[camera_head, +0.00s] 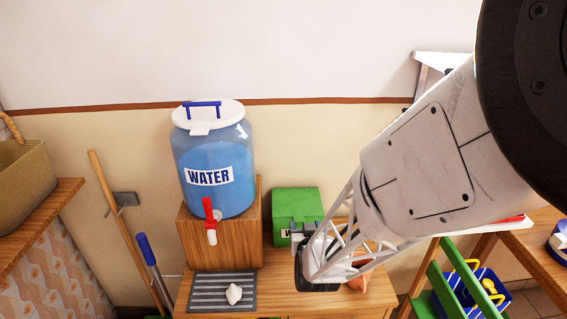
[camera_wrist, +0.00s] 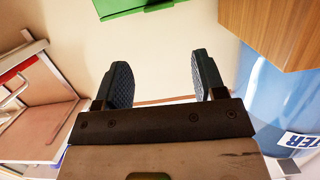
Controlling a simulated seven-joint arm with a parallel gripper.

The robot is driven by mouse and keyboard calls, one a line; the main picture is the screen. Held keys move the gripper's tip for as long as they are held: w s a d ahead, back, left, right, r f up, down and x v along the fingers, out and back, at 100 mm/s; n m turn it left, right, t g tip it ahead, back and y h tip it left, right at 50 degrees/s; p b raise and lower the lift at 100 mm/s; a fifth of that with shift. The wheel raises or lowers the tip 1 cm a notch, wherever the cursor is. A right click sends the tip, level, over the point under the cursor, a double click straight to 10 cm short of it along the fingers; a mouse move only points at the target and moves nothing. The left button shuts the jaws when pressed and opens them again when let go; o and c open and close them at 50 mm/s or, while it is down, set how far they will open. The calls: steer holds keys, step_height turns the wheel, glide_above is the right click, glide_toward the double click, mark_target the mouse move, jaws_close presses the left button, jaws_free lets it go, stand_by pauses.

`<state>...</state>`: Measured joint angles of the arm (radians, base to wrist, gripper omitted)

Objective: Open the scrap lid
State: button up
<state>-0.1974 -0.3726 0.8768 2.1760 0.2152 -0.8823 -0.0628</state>
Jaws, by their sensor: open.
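A green box (camera_head: 296,206) with a flat green top stands on the wooden counter, right of the water dispenser. A white label on its front is mostly hidden by my arm. No word "scrap" is readable, so I cannot tell for sure that its top is the scrap lid. A green piece (camera_wrist: 135,6) shows at the top edge of the wrist view, beyond the fingertips. My gripper (camera_wrist: 163,68) is open and empty, with a clear gap between its dark ribbed fingers. In the head view it is in front of the box, overlapping its lower right part.
A blue water dispenser (camera_head: 215,165) with a red tap stands on a wooden block (camera_head: 245,232) left of the green box. A grey slatted tray (camera_head: 205,290) holds a small white lump (camera_head: 234,294). A blue caddy (camera_head: 470,298) is at the lower right.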

mark_target(299, 222)
steer(key=shift+s+a+f+t+h, duration=0.15)
steer(key=shift+f+t, duration=0.3)
steer(key=shift+f, duration=0.35)
steer(key=shift+s+a+f+t+h, duration=0.1)
steer(key=shift+s+f+t+h, duration=0.1)
steer(key=shift+f+t, duration=0.45)
steer(key=shift+s+a+f+t+h, duration=0.15)
steer(key=shift+f+t, duration=0.15)
steer(key=shift+f, duration=0.6)
steer(key=shift+w, duration=0.2)
steer(key=shift+w, duration=3.75)
steer(key=shift+c, duration=0.3)
jaws_close()
